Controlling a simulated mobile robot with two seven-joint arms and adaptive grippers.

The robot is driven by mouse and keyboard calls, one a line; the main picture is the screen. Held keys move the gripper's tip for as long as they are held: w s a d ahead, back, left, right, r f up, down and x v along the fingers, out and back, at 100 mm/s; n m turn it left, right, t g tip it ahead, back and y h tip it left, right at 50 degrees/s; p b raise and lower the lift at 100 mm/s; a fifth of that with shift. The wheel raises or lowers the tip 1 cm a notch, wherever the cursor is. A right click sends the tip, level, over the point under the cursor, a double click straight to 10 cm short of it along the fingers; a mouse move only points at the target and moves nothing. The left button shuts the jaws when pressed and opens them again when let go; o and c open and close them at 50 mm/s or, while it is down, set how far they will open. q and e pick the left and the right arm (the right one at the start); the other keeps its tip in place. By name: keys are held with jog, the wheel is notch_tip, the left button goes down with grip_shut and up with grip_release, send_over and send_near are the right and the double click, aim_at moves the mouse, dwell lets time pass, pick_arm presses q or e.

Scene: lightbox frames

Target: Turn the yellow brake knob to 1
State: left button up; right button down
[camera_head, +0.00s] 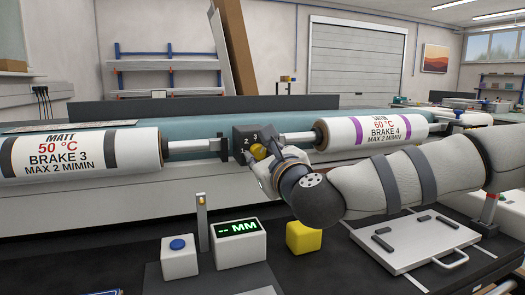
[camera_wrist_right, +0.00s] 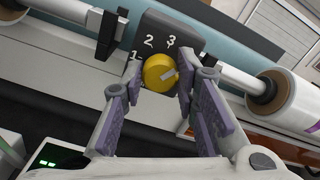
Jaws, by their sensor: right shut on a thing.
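The yellow brake knob (camera_head: 258,152) sits on a dark box (camera_head: 240,133) between the two rolls. In the right wrist view the knob (camera_wrist_right: 158,76) has a grey pointer mark aimed to the right, past the 3. White numerals 1, 2 and 3 show on the box (camera_wrist_right: 182,28) around it; any numeral further right is hidden by a finger. My right gripper (camera_head: 266,163) is at the knob, and in the wrist view its fingers (camera_wrist_right: 159,82) are shut on the knob from both sides. My left gripper is not in view.
A matt roll (camera_head: 125,151) marked brake 3 lies left and a satin roll (camera_head: 342,134) marked brake 4 right. In front stand a blue-button box (camera_head: 180,262), a display reading "-- MM" (camera_head: 238,243), a yellow cube (camera_head: 303,237) and a handled white plate (camera_head: 405,262).

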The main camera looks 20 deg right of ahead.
jog(key=n, duration=0.1)
jog(key=n+p, duration=0.1)
jog(key=n, duration=0.1)
jog(key=shift+r+n, duration=0.25)
jog(key=shift+n, duration=0.05)
jog(key=shift+f+n+p, duration=0.1)
jog(key=shift+n+p, duration=0.3)
jog(key=shift+n, duration=0.6)
jog(key=n, duration=0.2)
jog(key=shift+f+n, duration=0.15)
jog(key=shift+n, duration=0.15)
jog(key=n, duration=0.3)
jog(key=shift+n, duration=0.3)
jog(key=n, duration=0.4)
jog(key=shift+n, duration=0.3)
jog(key=n, duration=0.4)
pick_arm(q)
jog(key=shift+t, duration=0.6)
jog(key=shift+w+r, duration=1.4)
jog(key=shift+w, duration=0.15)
pick_arm(e)
jog(key=shift+n, duration=2)
